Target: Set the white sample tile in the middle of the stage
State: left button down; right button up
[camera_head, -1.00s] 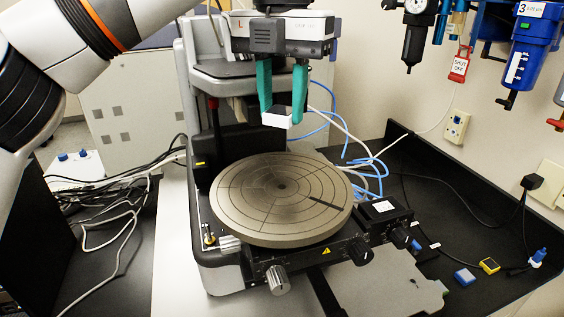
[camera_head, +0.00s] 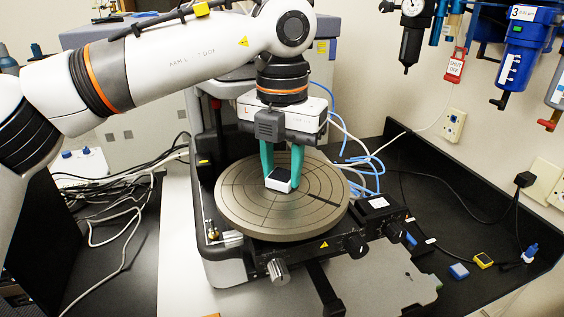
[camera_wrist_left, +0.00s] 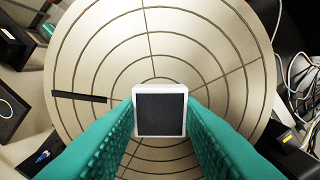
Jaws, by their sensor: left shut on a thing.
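The sample tile (camera_head: 279,179) is a small white block with a dark square top. My left gripper (camera_head: 281,178) points down with its teal fingers shut on the tile's sides. The round metal stage (camera_head: 237,208), marked with rings and radial lines, lies directly under the tile. In the left wrist view the tile (camera_wrist_left: 160,110) sits between the fingers and covers the middle of the ring pattern on the stage (camera_wrist_left: 105,60). Whether the tile touches the stage or hangs just above it I cannot tell. My right gripper is not in view.
The profiler's column stands behind the stage, close to my left arm. Knobs (camera_head: 278,270) stick out at the stage's front. Blue tubes and cables (camera_head: 365,165) run behind it at the right. Small blue and yellow blocks (camera_head: 483,260) lie on the black bench at the right.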

aim_at(282, 175)
pick_arm(q)
jog(key=shift+f, duration=0.2)
jog(key=c, duration=1)
grip_release()
jog(key=shift+r, duration=0.1)
notch_tip(282, 175, up, 12)
jog(key=shift+r+b, duration=0.15)
jog(key=shift+b, duration=0.2)
